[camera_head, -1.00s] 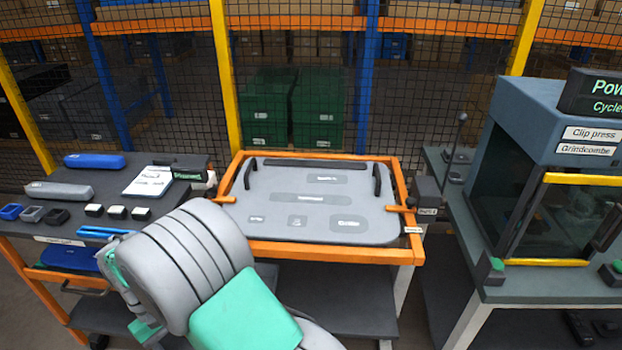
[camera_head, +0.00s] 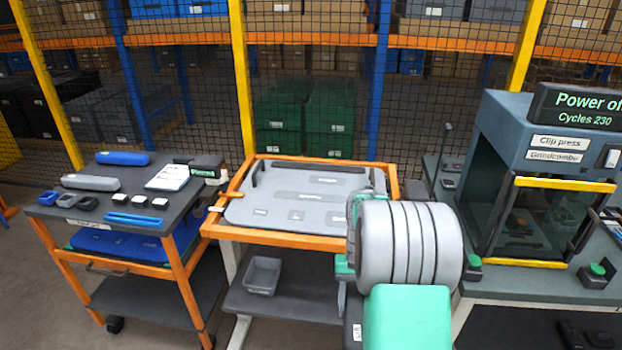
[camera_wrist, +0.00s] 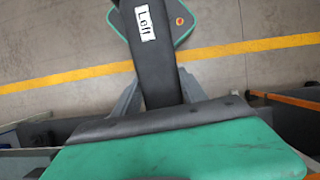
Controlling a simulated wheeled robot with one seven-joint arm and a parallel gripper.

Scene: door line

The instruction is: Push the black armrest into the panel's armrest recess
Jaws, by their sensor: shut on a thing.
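The grey door panel (camera_head: 240,210) lies in an orange frame, with several darker labelled recesses; their labels are too small to read. A long shallow recess (camera_head: 314,195) crosses its middle and is empty; I cannot tell if it is the armrest's. My gripper (camera_wrist: 160,85) points down, its grey fingers shut on the black armrest (camera_wrist: 158,75), which has a white label. In the head view the armrest (camera_head: 352,315) hangs partly hidden beside my arm, in front of the panel's right side and apart from it. My arm hides the panel's right front corner.
The left cart (camera_head: 100,195) holds blue and grey handles, small parts and a white sheet. A grey bin (camera_head: 263,275) sits on the shelf under the panel. The clip press (camera_head: 545,190) stands close on the right. A mesh fence stands behind. Floor in front of the left cart is clear.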

